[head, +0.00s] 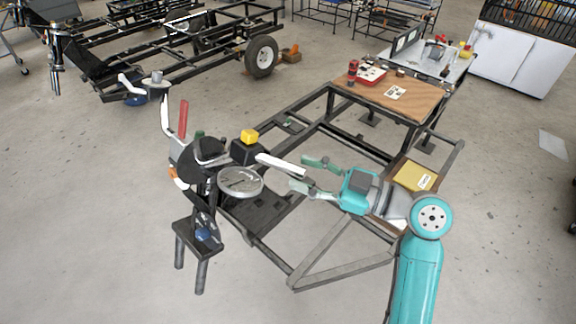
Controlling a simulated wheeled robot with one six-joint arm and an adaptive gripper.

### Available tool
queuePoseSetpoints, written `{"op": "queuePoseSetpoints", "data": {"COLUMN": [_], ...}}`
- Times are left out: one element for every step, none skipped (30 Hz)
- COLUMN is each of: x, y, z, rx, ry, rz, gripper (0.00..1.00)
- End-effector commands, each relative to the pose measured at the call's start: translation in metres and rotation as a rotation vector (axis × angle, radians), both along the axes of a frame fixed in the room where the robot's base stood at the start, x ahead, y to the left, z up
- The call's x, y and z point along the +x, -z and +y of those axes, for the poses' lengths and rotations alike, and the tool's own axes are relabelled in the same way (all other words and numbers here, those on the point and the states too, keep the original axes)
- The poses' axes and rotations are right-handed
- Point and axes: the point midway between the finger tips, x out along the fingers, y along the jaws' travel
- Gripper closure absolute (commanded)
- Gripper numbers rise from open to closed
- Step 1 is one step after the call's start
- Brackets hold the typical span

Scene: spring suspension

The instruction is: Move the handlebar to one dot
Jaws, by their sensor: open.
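The handlebar (282,165) shows as a pale bar reaching right from a dark steering assembly (205,160) at the left front of the frame. Another pale lever (130,85) sticks out at the assembly's upper left. My gripper (299,172) is open, with one greenish finger above and one below the right end of the pale bar in the picture. I cannot tell whether either finger touches it. My teal wrist is to the right. I cannot make out any dot marks.
A round grey disc (240,181) and a yellow block on a black box (249,137) are close to the bar. A dark metal frame (310,270) surrounds the area below my gripper. A wooden-topped table (410,105) stands behind. Open floor (90,230) lies at left.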

Motion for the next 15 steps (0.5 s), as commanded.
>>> {"op": "queuePoseSetpoints", "data": {"x": [0.002,0.004,0.006,0.007,0.008,0.010,0.011,0.012,0.013,0.013,0.014,0.014,0.014,0.014,0.015], "y": [0.000,0.000,0.000,0.000,0.000,0.000,0.000,0.000,0.000,0.000,0.000,0.000,0.000,0.000,0.000], "z": [0.009,0.014,0.019,0.022,0.026,0.029,0.031,0.034,0.036,0.037,0.038,0.039,0.040,0.040,0.040], "rx": [0.001,0.000,-0.001,0.000,0.001,0.001,0.000,0.000,0.000,0.000,0.000,0.001,0.001,0.001,0.001], "ry": [-0.003,-0.003,-0.003,-0.003,-0.002,-0.001,-0.001,-0.001,-0.001,0.000,0.000,0.001,0.001,0.001,0.002], "rz": [0.001,0.000,0.000,0.000,0.001,0.001,0.001,0.001,0.001,0.001,0.001,0.001,0.001,0.001,0.001], "gripper": [0.53,0.53,0.53,0.53,0.53,0.53,0.53,0.53,0.53,0.53,0.53,0.53,0.53,0.53,0.53]}}
